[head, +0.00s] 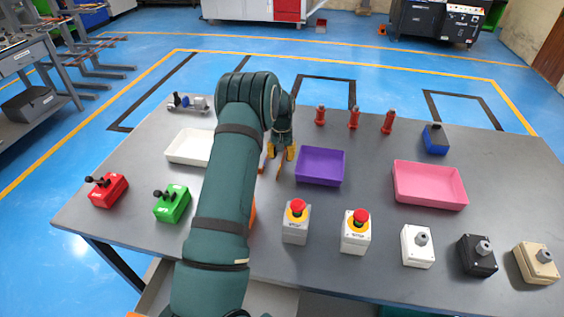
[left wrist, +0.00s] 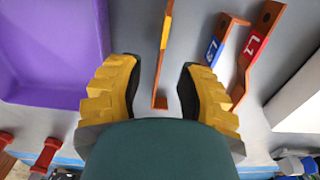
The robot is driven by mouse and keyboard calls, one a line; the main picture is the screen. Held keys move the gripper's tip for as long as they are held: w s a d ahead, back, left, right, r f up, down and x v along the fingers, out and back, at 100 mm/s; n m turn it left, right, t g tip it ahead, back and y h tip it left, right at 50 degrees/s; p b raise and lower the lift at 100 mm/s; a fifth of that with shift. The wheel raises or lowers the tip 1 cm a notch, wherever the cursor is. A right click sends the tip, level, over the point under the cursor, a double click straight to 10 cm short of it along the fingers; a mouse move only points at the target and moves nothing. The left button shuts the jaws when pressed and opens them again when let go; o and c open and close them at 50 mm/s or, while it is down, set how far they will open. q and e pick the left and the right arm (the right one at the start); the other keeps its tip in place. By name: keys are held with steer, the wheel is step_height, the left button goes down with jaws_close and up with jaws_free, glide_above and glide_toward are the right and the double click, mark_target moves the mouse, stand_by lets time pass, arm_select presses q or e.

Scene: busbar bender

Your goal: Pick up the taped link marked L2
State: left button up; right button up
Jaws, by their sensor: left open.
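In the left wrist view, a copper-coloured link with yellow tape (left wrist: 165,40) lies between the fingers of my open left gripper (left wrist: 161,78). No mark is readable on its tape. A blue-taped link (left wrist: 224,38), which seems to read L3, and a red-taped link marked L1 (left wrist: 257,45) lie to its right. In the head view, my left gripper (head: 281,153) points down over the grey table beside the purple tray, and a bit of a link (head: 279,172) shows below it. My arm hides part of the links there. My right gripper is out of view.
The purple tray (head: 320,181) is close to the gripper's right in the head view. A white tray (head: 186,160) is left of my arm. Two emergency-stop boxes stand nearer the front, one being the left box (head: 296,230). Red posts (head: 354,118) stand behind the purple tray.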

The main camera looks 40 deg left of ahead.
arm_select(q)
step_height(320, 180, down, 3)
steer(key=shift+w+a+f, duration=0.1)
steer(key=shift+f, duration=0.1)
jaws_close()
stand_by(0.3)
